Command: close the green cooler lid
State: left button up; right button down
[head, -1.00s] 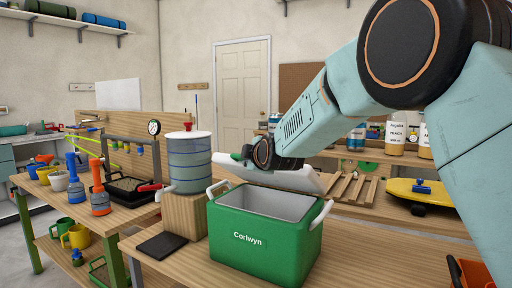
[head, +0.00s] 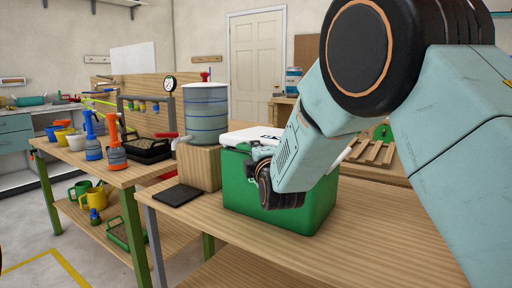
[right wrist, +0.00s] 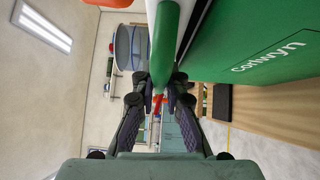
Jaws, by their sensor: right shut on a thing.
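The green cooler (head: 237,190) stands on the wooden table, partly hidden behind my right arm. Its white lid (head: 243,136) lies about level across the top, and I cannot tell whether it is fully seated. My right gripper (head: 262,178) is at the cooler's front, by the top edge, with its fingertips hidden in the head view.
A blue-grey drum (head: 206,112) on a wooden block (head: 199,168) stands close left of the cooler. A dark mat (head: 178,195) lies on the table in front of the block. The table's front right (head: 370,235) is clear.

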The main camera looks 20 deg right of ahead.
jog(key=shift+s+f, duration=0.1)
jog(key=shift+f, duration=0.6)
jog(key=c, duration=1.5)
grip_release()
jog(key=shift+r, duration=0.1)
jog(key=shift+o, duration=0.7)
jog(key=s, duration=1.2)
jog(key=shift+a+f, duration=0.3)
jog(key=shift+a, duration=0.15)
notch_tip(320, 180, up, 22)
jog(key=p, duration=2.2)
